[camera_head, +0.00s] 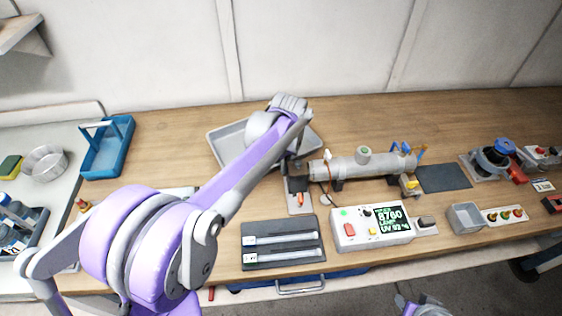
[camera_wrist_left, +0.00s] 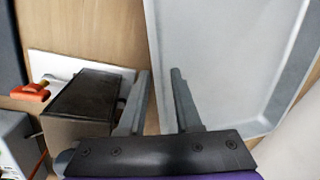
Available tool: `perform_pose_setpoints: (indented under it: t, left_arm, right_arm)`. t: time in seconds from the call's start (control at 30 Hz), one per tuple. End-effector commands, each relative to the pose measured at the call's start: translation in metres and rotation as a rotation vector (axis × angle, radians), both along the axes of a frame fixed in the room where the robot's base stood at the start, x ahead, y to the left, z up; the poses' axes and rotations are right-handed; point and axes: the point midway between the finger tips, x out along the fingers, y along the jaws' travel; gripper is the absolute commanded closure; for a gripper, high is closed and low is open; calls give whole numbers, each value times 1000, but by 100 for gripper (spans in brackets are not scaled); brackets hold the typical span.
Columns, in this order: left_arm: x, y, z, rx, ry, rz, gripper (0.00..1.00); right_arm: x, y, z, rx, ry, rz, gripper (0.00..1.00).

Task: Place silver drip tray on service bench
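The silver drip tray (camera_head: 228,141) lies on the wooden bench (camera_head: 400,115) towards the back, partly hidden behind my left arm. In the left wrist view the tray (camera_wrist_left: 225,50) fills the upper right, with its near rim running between the fingers. My left gripper (camera_wrist_left: 158,72) is open and empty, its two fingers apart with a gap around that rim. Whether they touch the tray cannot be told. My right gripper's fingers do not show.
Right of the left gripper are a grey cylindrical reactor (camera_head: 365,165) and a control box (camera_head: 370,228) with a display. A dark mat (camera_head: 282,258) with two tubes lies in front. A blue bin (camera_head: 108,148) stands at the left. A dark block (camera_wrist_left: 85,100) is close beside the left finger.

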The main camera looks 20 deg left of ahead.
Motion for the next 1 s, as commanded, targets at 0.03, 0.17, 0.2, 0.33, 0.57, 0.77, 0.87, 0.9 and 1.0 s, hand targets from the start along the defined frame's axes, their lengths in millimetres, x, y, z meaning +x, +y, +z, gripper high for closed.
perform_pose_setpoints:
  t: [0.03, 0.17, 0.2, 0.33, 0.57, 0.77, 0.87, 0.9, 1.0]
  left_arm:
    - [0, 0, 0, 0, 0, 0, 67]
    - [0, 0, 0, 0, 0, 0, 67]
    - [0, 0, 0, 0, 0, 0, 67]
    - [0, 0, 6, -1, -1, 0, 67]
    - [-4, -5, 43, 0, 0, -1, 67]
    - [-7, -10, 86, 0, 0, 0, 67]
    - [-9, -12, 103, 0, 0, 0, 67]
    - [-10, -13, 108, 0, 0, 0, 67]
    - [-10, -14, 117, 0, 0, 0, 67]
  right_arm:
    - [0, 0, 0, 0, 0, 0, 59]
    - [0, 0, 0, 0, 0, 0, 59]
    - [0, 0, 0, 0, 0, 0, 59]
    - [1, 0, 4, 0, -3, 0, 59]
    - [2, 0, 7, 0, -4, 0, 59]
    - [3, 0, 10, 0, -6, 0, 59]
    - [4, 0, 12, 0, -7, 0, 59]
    - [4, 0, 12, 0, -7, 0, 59]
    - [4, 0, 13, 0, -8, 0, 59]
